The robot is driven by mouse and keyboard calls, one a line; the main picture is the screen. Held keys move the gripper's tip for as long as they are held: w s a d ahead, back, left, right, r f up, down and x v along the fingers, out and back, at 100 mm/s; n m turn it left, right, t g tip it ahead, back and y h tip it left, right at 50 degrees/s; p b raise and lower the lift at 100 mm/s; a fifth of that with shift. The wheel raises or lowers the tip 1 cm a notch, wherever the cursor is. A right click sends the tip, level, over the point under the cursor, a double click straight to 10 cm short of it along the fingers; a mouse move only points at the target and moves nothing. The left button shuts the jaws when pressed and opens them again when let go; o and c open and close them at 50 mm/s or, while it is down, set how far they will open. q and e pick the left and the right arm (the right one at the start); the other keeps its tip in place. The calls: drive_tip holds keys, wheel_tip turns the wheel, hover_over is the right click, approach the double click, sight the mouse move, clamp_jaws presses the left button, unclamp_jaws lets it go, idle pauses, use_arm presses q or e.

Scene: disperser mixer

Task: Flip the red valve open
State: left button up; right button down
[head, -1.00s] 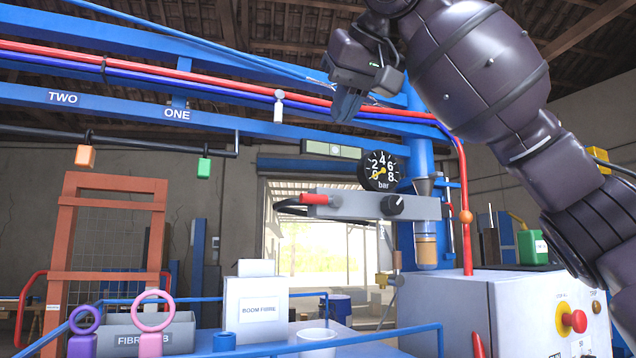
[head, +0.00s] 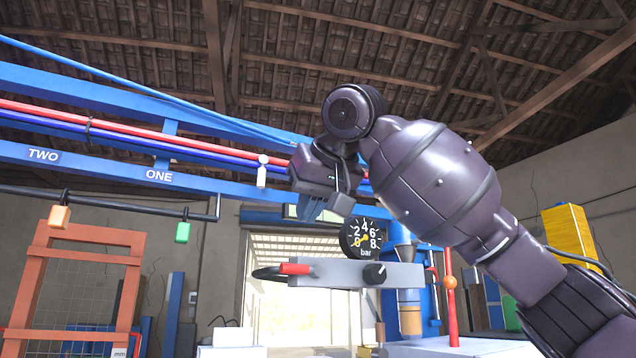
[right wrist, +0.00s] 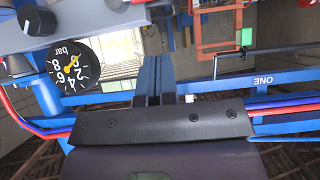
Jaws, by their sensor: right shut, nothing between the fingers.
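A small red lever-like part (head: 295,268) sits at the left end of the grey control bar (head: 335,272), with a dark hose leading off it. It lies flat along the bar, and I cannot tell for sure that it is the valve. My right gripper (head: 311,211) is shut and empty, pointing down. In the picture it is above the red part and up-left of the bar gauge (head: 362,238). In the right wrist view its fingers (right wrist: 155,72) are together, and the gauge (right wrist: 72,68) shows to their left. My left gripper is out of view.
A black knob (head: 374,273) is on the grey bar. Red and blue pipes run along the blue beam (head: 110,172), with a pale fitting (head: 262,171) on them. Orange (head: 59,216) and green (head: 183,232) tags hang at left. An orange frame (head: 75,285) stands below.

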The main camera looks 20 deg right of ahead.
sight(300, 269)
use_arm(q)
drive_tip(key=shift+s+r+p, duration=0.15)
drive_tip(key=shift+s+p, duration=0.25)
drive_tip(key=shift+p, duration=0.15)
use_arm(e)
drive_tip(key=w+f, duration=0.3)
drive_tip(key=f, duration=0.2)
drive_tip(key=shift+w+a+f, duration=0.25)
drive_tip(key=shift+a+f, duration=0.1)
drive_tip(key=shift+f, duration=0.05)
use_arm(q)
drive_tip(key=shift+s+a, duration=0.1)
